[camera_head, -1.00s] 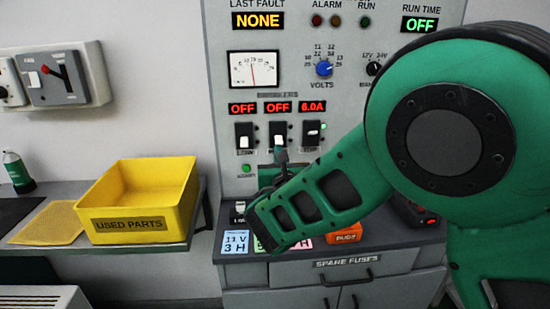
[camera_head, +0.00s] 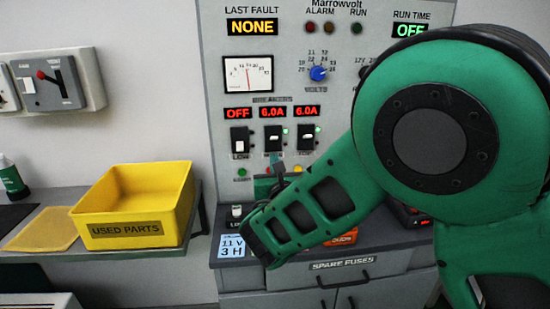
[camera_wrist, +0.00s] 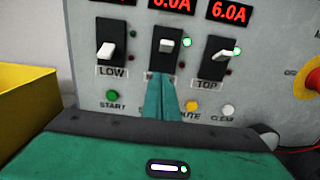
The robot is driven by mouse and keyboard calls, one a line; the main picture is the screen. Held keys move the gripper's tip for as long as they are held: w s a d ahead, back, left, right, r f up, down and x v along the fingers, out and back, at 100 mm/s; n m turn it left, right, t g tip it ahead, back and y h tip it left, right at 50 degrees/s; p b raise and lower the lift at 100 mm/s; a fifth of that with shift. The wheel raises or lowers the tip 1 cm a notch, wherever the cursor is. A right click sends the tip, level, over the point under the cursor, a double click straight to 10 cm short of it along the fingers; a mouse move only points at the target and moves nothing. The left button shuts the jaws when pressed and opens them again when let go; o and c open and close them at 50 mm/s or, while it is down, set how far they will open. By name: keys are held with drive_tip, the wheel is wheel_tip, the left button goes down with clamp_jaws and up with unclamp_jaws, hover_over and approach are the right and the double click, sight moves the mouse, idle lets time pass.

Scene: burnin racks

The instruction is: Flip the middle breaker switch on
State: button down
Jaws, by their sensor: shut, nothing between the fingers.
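The middle breaker switch (camera_head: 273,138) sits between the low switch (camera_head: 240,140) and the top switch (camera_head: 306,138) on the panel. Its display reads 6.0A and a green light glows beside it. In the wrist view the white lever of the middle switch (camera_wrist: 167,45) is raised, like that of the top switch (camera_wrist: 217,55). The low switch (camera_wrist: 105,52) has its lever down, and its display reads OFF in the head view. My gripper (camera_wrist: 162,80) is shut and empty, its fingertips just below the middle switch and covering part of its label. Contact with the panel cannot be told.
Below the switches are a green start button (camera_wrist: 112,94), a yellow button (camera_wrist: 188,107) and a white clear button (camera_wrist: 228,111). A red knob on a yellow ring (camera_wrist: 312,83) is at right. A yellow used-parts bin (camera_head: 138,205) stands on the left shelf.

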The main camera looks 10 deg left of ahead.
drive_tip(key=s+d+r, duration=0.2)
drive_tip(key=s+r, duration=0.4)
drive_tip(key=s, duration=0.1)
drive_tip(key=shift+d+r, duration=0.2)
drive_tip(key=shift+d, duration=0.05)
